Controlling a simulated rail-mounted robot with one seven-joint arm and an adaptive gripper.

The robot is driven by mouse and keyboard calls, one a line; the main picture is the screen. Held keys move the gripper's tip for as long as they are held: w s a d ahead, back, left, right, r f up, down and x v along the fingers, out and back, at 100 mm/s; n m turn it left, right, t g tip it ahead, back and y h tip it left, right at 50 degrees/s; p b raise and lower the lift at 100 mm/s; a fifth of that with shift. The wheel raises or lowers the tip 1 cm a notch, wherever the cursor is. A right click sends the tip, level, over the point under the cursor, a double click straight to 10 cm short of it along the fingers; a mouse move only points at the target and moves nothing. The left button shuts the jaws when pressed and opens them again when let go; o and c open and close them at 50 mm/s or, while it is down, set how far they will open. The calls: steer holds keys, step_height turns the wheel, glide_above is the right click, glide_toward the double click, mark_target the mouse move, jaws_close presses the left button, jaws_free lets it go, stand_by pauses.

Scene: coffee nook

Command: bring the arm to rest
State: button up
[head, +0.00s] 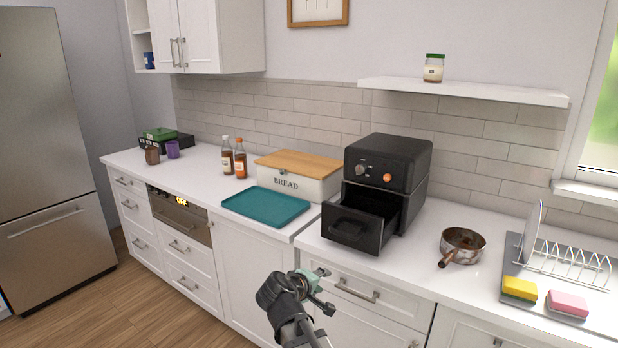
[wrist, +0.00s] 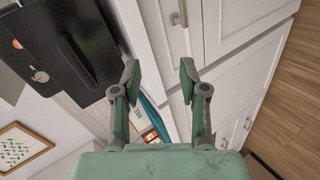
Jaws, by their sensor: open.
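My gripper (head: 314,283) is in front of the white lower cabinets, below the counter edge, in the head view. In the wrist view its two fingers (wrist: 158,82) are spread apart with nothing between them. It is apart from the counter objects. Behind the fingers the wrist view shows cabinet fronts, a strip of the teal tray and the dark air fryer.
The air fryer (head: 390,165) stands on the counter with its drawer (head: 352,228) pulled out. A teal tray (head: 265,207), a bread box (head: 295,183) and a pan (head: 463,243) are on the counter. A dish rack (head: 565,262) is at right. Floor is free at left.

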steer(key=s+d+f+m+g+y, duration=0.1)
steer(key=s+d+f+g, duration=0.15)
steer(key=s+f, duration=0.6)
steer(key=s+d+f+m+g+y, duration=0.15)
steer(key=s+f+g, duration=0.25)
steer(key=f, duration=1)
steer(key=s+d+f+m+g+y, duration=0.1)
steer(key=s+d+f+m+g, duration=0.15)
steer(key=s+f, duration=0.7)
steer(key=s+d+f+m+g+y, duration=0.1)
steer(key=s+d+f+g, duration=0.1)
steer(key=s+f, duration=0.4)
steer(key=s+d+f+m+g+y, duration=0.1)
steer(key=s+f, duration=0.5)
steer(key=s, duration=0.6)
steer(key=s+d+f+m+g+y, duration=0.1)
steer(key=s+d+f+g, duration=0.3)
steer(key=s, duration=0.5)
steer(key=shift+s+f+m+g, duration=0.4)
steer(key=shift+f, duration=0.5)
